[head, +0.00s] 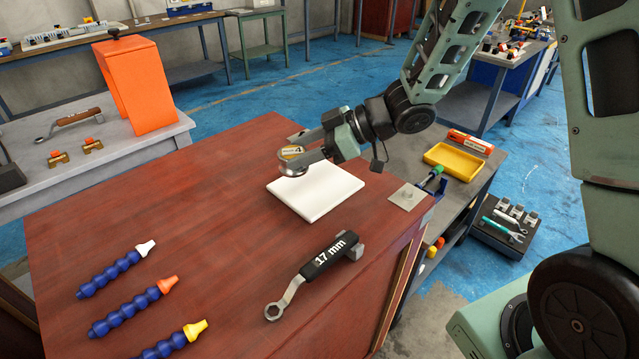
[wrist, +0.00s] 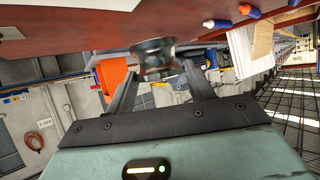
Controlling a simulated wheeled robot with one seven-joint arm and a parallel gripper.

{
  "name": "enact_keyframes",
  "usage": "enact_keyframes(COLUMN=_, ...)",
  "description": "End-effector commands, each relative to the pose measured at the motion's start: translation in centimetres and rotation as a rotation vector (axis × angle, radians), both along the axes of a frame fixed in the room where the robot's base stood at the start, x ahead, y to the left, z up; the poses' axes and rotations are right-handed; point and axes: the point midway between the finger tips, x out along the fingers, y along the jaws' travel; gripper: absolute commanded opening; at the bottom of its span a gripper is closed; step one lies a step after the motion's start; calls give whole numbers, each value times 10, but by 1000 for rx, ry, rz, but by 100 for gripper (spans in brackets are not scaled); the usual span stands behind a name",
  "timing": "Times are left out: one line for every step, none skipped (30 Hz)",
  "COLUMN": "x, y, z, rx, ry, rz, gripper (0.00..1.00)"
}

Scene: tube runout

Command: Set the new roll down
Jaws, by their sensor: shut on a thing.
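My gripper (head: 300,150) reaches in from the right over the red-brown worktop and is shut on a small round roll (head: 292,168). The roll has a silvery side and a yellow-and-white label on top with a "4". In the head view it appears at the back left edge of a white square slab (head: 318,190); I cannot tell whether it touches the slab or the worktop. In the wrist view the roll (wrist: 153,55) is dark and blurred between the two fingers of my gripper (wrist: 158,75).
A 17 mm wrench (head: 318,264) lies in front of the slab. Several blue segmented hoses (head: 118,270) lie at the left front of the worktop (head: 190,190). A metal plate (head: 407,197) is near the right edge. An orange stand (head: 135,85) is on the bench behind.

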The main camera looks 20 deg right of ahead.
Motion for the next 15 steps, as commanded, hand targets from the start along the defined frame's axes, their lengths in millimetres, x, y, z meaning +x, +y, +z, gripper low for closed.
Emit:
enact_keyframes(x=7, y=-15, z=8, rx=5, ry=-9, rz=-50, gripper=14)
enact_keyframes(x=10, y=-23, z=12, rx=8, ry=-11, rz=-76, gripper=14)
enact_keyframes(x=14, y=-32, z=17, rx=13, ry=-12, rz=-108, gripper=14)
enact_keyframes(x=16, y=-37, z=20, rx=15, ry=-15, rz=-126, gripper=14)
enact_keyframes(x=17, y=-42, z=22, rx=18, ry=-16, rz=-140, gripper=14)
enact_keyframes(x=19, y=-47, z=23, rx=21, ry=-15, rz=-157, gripper=14)
enact_keyframes(x=20, y=-49, z=22, rx=23, ry=-15, rz=-165, gripper=14)
enact_keyframes(x=20, y=-51, z=19, rx=24, ry=-14, rz=-172, gripper=14)
enact_keyframes(x=20, y=-52, z=14, rx=26, ry=-13, rz=-177, gripper=14)
enact_keyframes(x=20, y=-52, z=8, rx=25, ry=-11, rz=-178, gripper=14)
enact_keyframes(x=20, y=-53, z=2, rx=25, ry=-11, rz=-179, gripper=14)
enact_keyframes(x=20, y=-52, z=-6, rx=26, ry=-9, rz=-179, gripper=14)
enact_keyframes(x=20, y=-52, z=-11, rx=26, ry=-9, rz=-178, gripper=14)
enact_keyframes(x=20, y=-52, z=-16, rx=26, ry=-10, rz=-177, gripper=14)
enact_keyframes(x=20, y=-52, z=-22, rx=26, ry=-11, rz=-178, gripper=14)
